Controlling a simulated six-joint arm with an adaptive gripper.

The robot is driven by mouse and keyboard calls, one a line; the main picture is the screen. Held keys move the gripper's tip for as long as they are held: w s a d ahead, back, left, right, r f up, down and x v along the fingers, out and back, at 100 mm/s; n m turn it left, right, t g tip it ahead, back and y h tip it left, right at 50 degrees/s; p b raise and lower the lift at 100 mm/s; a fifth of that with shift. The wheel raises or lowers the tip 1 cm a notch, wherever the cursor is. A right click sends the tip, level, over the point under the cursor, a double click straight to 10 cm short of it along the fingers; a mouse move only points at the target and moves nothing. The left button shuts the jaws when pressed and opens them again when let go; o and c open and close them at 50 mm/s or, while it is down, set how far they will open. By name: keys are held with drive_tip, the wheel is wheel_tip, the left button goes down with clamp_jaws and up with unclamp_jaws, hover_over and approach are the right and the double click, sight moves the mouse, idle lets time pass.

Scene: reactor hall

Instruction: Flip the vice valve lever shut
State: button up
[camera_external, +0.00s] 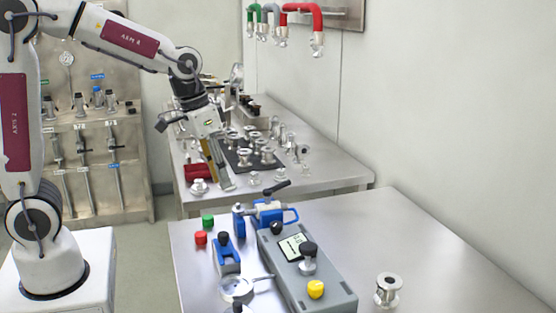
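The blue vice (240,222) stands at the far left part of the front metal table, holding a small metal valve with blue parts. A black lever (279,187) sticks up from the valve and slants up to the right. My gripper (226,187) hangs from the arm above and to the left of the valve, fingers pointing down. It is apart from the lever, and nothing shows between its fingers. The fingers are seen close together at an angle, so I cannot tell if they are open or shut.
Green (208,221) and red (200,238) buttons are at left. A metal flanged part (388,290) stands at right. The back table (335,176) holds several metal fittings.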

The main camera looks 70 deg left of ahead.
drive_tip(key=s+d+r+m, duration=0.1)
drive_tip(key=s+d, duration=0.1)
drive_tip(key=s, duration=0.5)
drive_tip(key=s+d+r+m+t, duration=0.1)
drive_tip(key=s+d, duration=0.1)
drive_tip(key=s, duration=0.5)
drive_tip(key=shift+s+d+r+m+y, duration=0.2)
drive_tip(key=shift+d+r+m+y, duration=0.1)
drive_tip(key=shift+m, duration=0.1)
idle(0.4)
